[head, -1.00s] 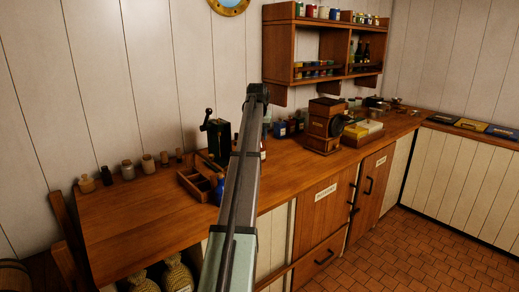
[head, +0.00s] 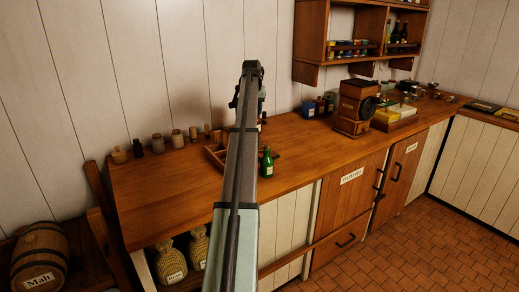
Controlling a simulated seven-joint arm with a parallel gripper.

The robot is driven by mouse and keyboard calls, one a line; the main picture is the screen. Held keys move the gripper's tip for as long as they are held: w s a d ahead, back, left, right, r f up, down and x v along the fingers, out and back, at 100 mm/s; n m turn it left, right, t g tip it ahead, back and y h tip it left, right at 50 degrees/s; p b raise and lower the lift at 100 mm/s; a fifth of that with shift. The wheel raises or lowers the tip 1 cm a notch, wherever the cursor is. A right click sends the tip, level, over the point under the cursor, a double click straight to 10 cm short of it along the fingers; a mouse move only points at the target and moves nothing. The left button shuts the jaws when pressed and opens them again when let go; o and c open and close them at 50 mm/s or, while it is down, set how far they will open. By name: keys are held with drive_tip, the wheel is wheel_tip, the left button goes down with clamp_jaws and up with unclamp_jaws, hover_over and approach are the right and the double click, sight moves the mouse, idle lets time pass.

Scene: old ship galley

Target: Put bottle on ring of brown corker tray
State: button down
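A green bottle (head: 267,163) with a pale label stands upright on the wooden counter in the head view, just right of my arm. A brown wooden tray (head: 214,155) with compartments lies left of my arm, partly hidden by it; its ring cannot be made out. A black piece (head: 235,101) shows at the left edge of my arm's upper end, mostly hidden; I cannot tell whether it is the corker. My gripper (head: 252,70) is at the far end of my raised arm, seen from behind. Its fingers and anything between them cannot be made out.
Several small jars (head: 158,145) stand along the wall at the left. A wooden grinder (head: 355,107) and yellow boxes (head: 389,113) are to the right, below a wall shelf (head: 340,58). The counter's left front (head: 165,195) is clear.

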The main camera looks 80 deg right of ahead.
drive_tip(key=s+d+m+g, duration=0.1)
drive_tip(key=d+m+g, duration=0.1)
drive_tip(key=d+m, duration=0.25)
wheel_tip(320, 180, down, 9)
drive_tip(key=shift+a+f+m, duration=0.15)
drive_tip(key=shift+m, duration=0.2)
idle(0.5)
drive_tip(key=shift+s+f, duration=0.1)
drive_tip(key=c, duration=0.7)
unclamp_jaws()
drive_tip(key=v, duration=1.2)
